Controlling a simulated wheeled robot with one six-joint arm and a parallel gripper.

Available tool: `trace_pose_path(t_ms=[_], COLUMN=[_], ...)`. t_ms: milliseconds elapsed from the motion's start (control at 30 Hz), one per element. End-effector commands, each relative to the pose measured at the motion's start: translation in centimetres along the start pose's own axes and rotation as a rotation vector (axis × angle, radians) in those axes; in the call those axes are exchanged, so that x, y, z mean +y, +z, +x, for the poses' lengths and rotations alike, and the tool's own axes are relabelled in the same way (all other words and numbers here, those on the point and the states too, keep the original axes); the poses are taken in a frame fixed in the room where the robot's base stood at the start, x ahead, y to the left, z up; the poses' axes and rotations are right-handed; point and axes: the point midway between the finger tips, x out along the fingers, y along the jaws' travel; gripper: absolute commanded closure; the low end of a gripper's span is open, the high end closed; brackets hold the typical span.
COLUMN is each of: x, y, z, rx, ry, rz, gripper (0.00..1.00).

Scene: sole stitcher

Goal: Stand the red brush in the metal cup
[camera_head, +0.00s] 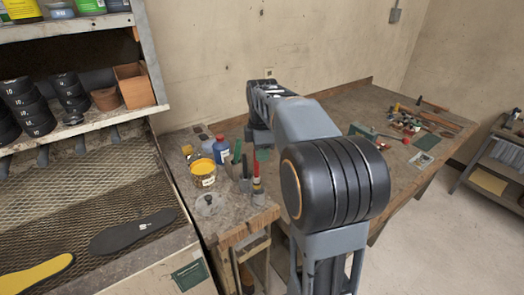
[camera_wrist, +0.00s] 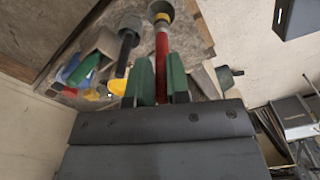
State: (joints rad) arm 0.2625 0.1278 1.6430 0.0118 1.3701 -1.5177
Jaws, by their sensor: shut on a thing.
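The red brush (camera_wrist: 162,55) is between the two green finger pads of my gripper (camera_wrist: 161,78), which is shut on it in the wrist view. The brush has a yellow band and a dark end pointing away from my gripper. In the head view the red brush (camera_head: 257,170) hangs roughly upright, dark end down, over the workbench corner. A small grey metal cup (camera_head: 259,198) is directly below it. In the wrist view the metal cup (camera_wrist: 161,8) lines up with the brush's dark end. I cannot tell whether that end is inside the rim. My arm hides most of the gripper in the head view.
The bench edge is close. Tools (camera_head: 408,122) lie on the bench's right part.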

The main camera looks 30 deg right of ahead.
Motion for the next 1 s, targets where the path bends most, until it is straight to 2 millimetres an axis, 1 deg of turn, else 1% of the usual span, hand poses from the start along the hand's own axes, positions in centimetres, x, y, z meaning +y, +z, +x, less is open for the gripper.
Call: trace_pose_path(t_ms=[33,500,733,1000], x=[0.0,0.0,0.0,0.0], y=[0.0,0.0,0.1,0.1], z=[0.8,4.2,4.9,5.1], rx=[0.0,0.0,0.0,0.0], ry=[0.0,0.0,0.001,0.001], rz=[0.0,0.0,0.0,0.0], gripper=[1.0,1.0,1.0,1.0])
